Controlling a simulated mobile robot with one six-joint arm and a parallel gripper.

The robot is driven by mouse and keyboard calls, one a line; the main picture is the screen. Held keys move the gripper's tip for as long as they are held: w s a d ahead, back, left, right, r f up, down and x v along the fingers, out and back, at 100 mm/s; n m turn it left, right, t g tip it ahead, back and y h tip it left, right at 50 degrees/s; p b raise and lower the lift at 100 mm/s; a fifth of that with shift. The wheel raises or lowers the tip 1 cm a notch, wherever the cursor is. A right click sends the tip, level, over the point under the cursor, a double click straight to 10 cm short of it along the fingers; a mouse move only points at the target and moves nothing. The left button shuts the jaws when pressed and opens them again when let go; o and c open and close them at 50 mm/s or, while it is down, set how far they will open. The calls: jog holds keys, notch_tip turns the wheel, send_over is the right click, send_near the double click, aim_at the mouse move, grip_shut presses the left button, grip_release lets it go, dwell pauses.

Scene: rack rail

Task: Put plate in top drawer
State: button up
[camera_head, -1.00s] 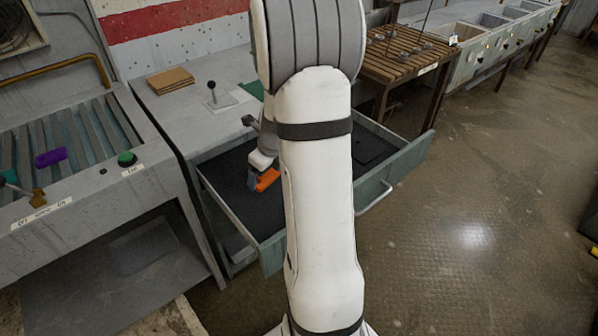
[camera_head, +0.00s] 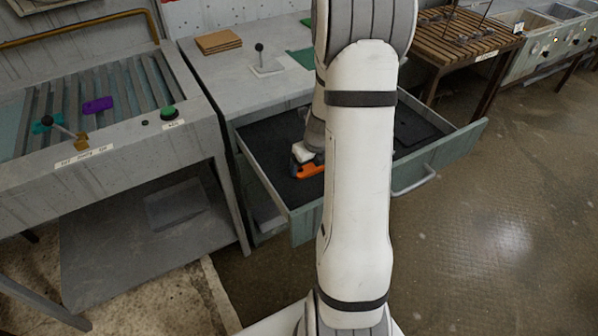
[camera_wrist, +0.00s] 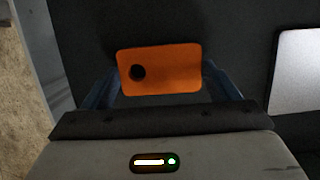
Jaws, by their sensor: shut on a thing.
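An orange plate with a dark round hole (camera_wrist: 160,70) is between the two fingers of my gripper (camera_wrist: 162,88) in the wrist view. In the head view the orange plate (camera_head: 308,171) shows at the end of my arm, over the dark floor of the open top drawer (camera_head: 308,222). My gripper (camera_head: 300,163) is shut on the plate. I cannot tell whether the plate touches the drawer floor. My arm hides the middle of the drawer.
A dark flat piece (camera_head: 415,128) lies in the drawer's right part; a grey flat shape (camera_wrist: 300,72) shows at right in the wrist view. The bench top holds brown boards (camera_head: 218,41) and a small lever (camera_head: 262,62). A slatted conveyor (camera_head: 95,95) stands left.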

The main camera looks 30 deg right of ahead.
jog(key=shift+f, duration=0.5)
jog(key=shift+r, duration=0.1)
jog(key=o, duration=0.6)
jog(key=shift+f, duration=0.2)
jog(key=o, duration=0.4)
jog(key=shift+r, duration=0.1)
